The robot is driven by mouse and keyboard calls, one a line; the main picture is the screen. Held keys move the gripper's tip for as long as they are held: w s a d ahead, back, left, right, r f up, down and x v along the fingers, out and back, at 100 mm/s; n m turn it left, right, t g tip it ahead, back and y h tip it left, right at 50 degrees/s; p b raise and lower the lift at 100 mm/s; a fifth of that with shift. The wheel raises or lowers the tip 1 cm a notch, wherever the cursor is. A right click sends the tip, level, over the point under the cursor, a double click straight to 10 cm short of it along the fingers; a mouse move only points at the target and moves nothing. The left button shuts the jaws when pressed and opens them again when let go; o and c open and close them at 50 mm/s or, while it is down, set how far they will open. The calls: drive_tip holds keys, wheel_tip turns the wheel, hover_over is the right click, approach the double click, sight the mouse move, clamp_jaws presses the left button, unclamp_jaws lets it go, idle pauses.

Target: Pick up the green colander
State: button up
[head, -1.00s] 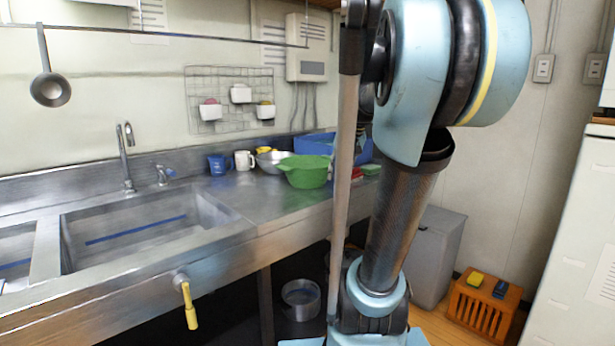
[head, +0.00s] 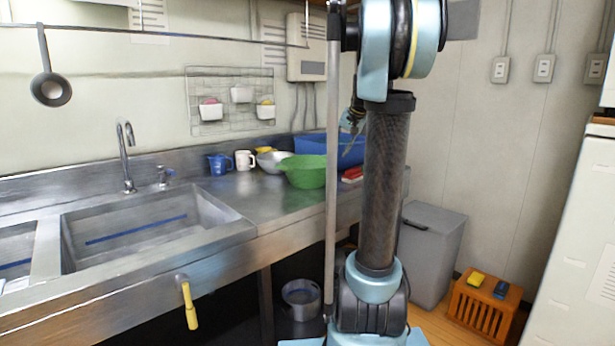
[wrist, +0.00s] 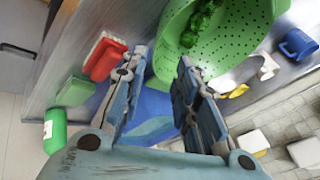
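The green colander (head: 306,172) sits on the steel counter, right of the sink. It also shows in the wrist view (wrist: 243,42), tilted in the picture, with dark green leafy pieces inside. My gripper (wrist: 165,62) is open and empty, its two fingers apart near the colander's rim. I cannot tell whether a finger touches the rim. In the head view, part of my gripper (head: 351,140) shows above and right of the colander, partly behind my arm.
A blue bin (head: 315,144) stands behind the colander. A metal bowl (head: 272,161), a white mug (head: 244,160) and a blue cup (head: 218,165) stand left of it. A red-and-white item (wrist: 104,57) and a green sponge-like block (wrist: 76,91) lie nearby.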

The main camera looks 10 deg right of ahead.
sight(331, 167)
drive_tip(key=shift+s+x, duration=0.1)
drive_tip(key=shift+x, duration=2.75)
drive_tip(key=shift+s+x, duration=0.15)
drive_tip(key=shift+x, duration=2.7)
drive_tip(key=shift+f, duration=0.15)
drive_tip(key=shift+c, duration=0.5)
